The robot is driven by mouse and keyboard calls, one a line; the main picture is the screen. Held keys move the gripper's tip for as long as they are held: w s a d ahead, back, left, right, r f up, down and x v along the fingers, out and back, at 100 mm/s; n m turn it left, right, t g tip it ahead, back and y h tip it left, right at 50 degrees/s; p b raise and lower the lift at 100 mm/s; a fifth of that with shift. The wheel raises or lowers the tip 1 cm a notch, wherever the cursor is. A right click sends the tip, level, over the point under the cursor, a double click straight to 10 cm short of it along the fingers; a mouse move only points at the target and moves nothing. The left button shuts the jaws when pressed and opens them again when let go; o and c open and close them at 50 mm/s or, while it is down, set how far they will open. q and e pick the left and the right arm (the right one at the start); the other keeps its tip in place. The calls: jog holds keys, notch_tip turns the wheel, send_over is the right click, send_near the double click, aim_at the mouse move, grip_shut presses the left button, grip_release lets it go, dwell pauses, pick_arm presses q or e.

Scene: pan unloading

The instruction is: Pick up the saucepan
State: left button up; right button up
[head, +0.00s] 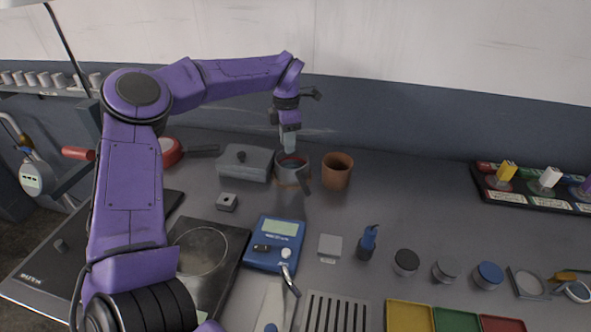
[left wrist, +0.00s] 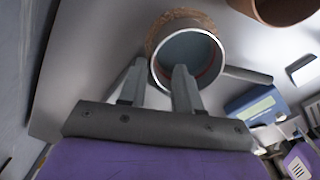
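The saucepan (head: 297,163) is a small grey pot near the back of the bench, with a dark handle pointing toward the front. In the left wrist view I look down into the saucepan (left wrist: 192,50), which appears empty; its handle extends to the right. A brown, cork-like base (left wrist: 168,27) shows around it. My left gripper (head: 290,149) points down at the pan's rim. In the left wrist view the left gripper (left wrist: 159,68) is open, with one finger outside the near wall and the other over the opening. Finger contact cannot be told. My right gripper is not in view.
A brown clay pot (head: 337,171) stands close right of the saucepan. A grey lidded box (head: 244,164) is close on its left, and a red pan (head: 172,152) lies farther left. A blue scale-like device (head: 274,244) is in front.

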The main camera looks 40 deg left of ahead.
aim_at(288, 165)
pick_arm(q)
jog(key=f, duration=0.1)
jog(key=f+p, duration=0.1)
jog(key=f, duration=0.3)
jog(key=shift+w+a+f, duration=0.25)
jog(key=shift+w, duration=0.15)
jog(key=shift+s+f, duration=0.15)
jog(key=shift+f, duration=0.1)
grip_shut()
jog(key=shift+r+p, duration=0.15)
jog(key=shift+p, duration=0.2)
